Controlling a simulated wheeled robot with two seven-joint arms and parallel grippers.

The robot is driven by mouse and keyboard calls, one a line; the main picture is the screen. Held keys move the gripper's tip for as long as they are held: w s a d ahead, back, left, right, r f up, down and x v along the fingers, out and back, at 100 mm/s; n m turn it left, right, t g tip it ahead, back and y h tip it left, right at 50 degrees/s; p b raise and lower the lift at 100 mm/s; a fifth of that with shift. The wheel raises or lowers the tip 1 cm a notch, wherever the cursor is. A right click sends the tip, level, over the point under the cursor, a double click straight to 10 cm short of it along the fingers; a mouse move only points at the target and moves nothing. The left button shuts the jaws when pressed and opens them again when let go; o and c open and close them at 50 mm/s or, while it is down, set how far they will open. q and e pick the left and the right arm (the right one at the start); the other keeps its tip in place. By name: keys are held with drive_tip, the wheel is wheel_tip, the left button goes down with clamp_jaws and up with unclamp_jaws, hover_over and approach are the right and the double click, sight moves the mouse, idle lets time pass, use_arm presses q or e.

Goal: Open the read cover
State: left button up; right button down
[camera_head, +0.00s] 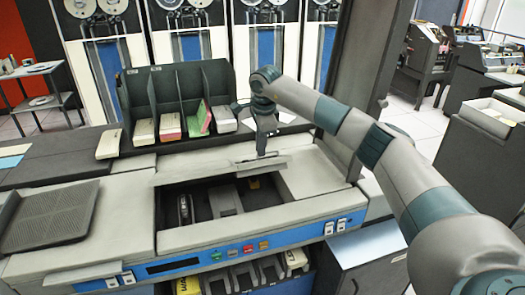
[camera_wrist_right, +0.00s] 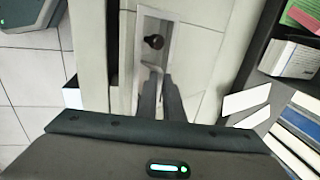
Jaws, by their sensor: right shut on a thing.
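The card machine (camera_head: 120,225) has a pale grey top with a dark recess (camera_head: 225,200) showing in its middle. A narrow grey panel, which looks like the read cover (camera_head: 272,166), stands tilted at the back right of this recess. My right gripper (camera_head: 262,152) reaches down from above and is shut on the panel's upper edge. In the right wrist view my fingers (camera_wrist_right: 160,95) are closed together over a pale strip; how much of the cover lies between them is hard to tell. My left gripper is not in view.
A dark rack (camera_head: 175,90) with several card stacks stands behind the recess. A tall dark panel (camera_head: 362,60) rises at the right behind my arm. Coloured buttons (camera_head: 250,248) line the blue front strip. A ribbed tray (camera_head: 50,215) lies at left.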

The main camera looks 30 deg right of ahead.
drive_tip(key=shift+d+f, duration=0.1)
drive_tip(key=shift+f, duration=0.2)
drive_tip(key=c, duration=1.9)
unclamp_jaws()
drive_tip(key=shift+w+f, duration=0.15)
drive_tip(key=shift+w, duration=0.1)
drive_tip(key=shift+w+f, duration=0.25)
drive_tip(key=shift+w, duration=0.05)
drive_tip(key=shift+s+r, duration=0.1)
drive_tip(key=shift+r, duration=0.05)
drive_tip(key=shift+r, duration=0.2)
